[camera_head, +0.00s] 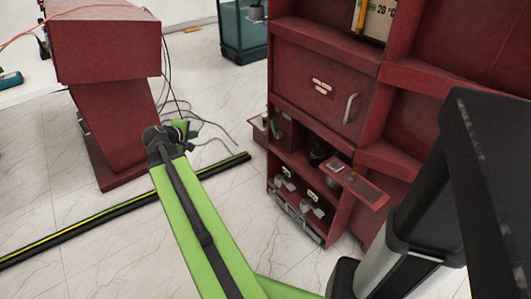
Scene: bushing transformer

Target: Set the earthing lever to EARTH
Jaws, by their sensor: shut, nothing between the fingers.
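A red cabinet (318,62) stands right of centre, with an open lower bay that holds small devices. Small light-coloured levers or switches (312,211) show low in this bay. I cannot tell which of them, if any, is the earthing lever, and no EARTH label is readable. My green arm reaches up from the bottom. My gripper (184,130) is at its far end, to the left of the cabinet and apart from it. It is shut and holds nothing; its fingers are small and partly hidden behind the wrist.
A red shelf (358,185) juts out from the cabinet's lower bay. A closed door with a pale handle (350,108) is above. A red pedestal (112,125) with loose cables stands at left. A black-and-yellow floor strip (100,219) crosses the white tiles. Open floor lies between.

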